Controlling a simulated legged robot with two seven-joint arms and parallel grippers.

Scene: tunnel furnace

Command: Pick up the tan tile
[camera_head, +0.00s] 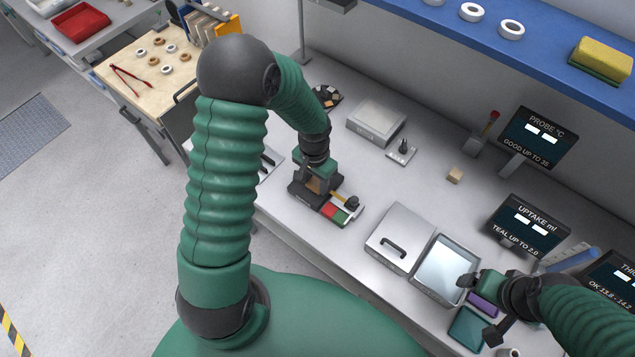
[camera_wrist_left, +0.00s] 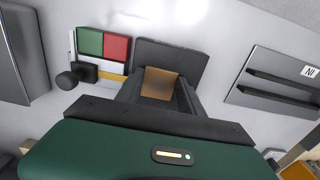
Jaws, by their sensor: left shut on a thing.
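The tan tile (camera_wrist_left: 160,84) sits between the two dark fingers of my left gripper (camera_wrist_left: 158,92) in the left wrist view. In the head view the tan tile (camera_head: 314,185) shows only as a small patch, mostly hidden by my left gripper (camera_head: 316,188). That gripper is shut on the tile, low at a dark-based fixture with green and red pads (camera_head: 337,213). I cannot tell whether the tile still touches the fixture. My right gripper (camera_head: 479,308) is at the lower right, its fingers apart, over a teal tile (camera_head: 468,330) and a purple tile (camera_head: 484,304).
A lidded metal box with a handle (camera_head: 400,238) and a bright-topped tray (camera_head: 446,270) stand right of the fixture. A grey box (camera_head: 376,121), a small knobbed plate (camera_head: 401,153) and a tan cube (camera_head: 455,174) lie farther back. Display screens (camera_head: 526,227) line the right.

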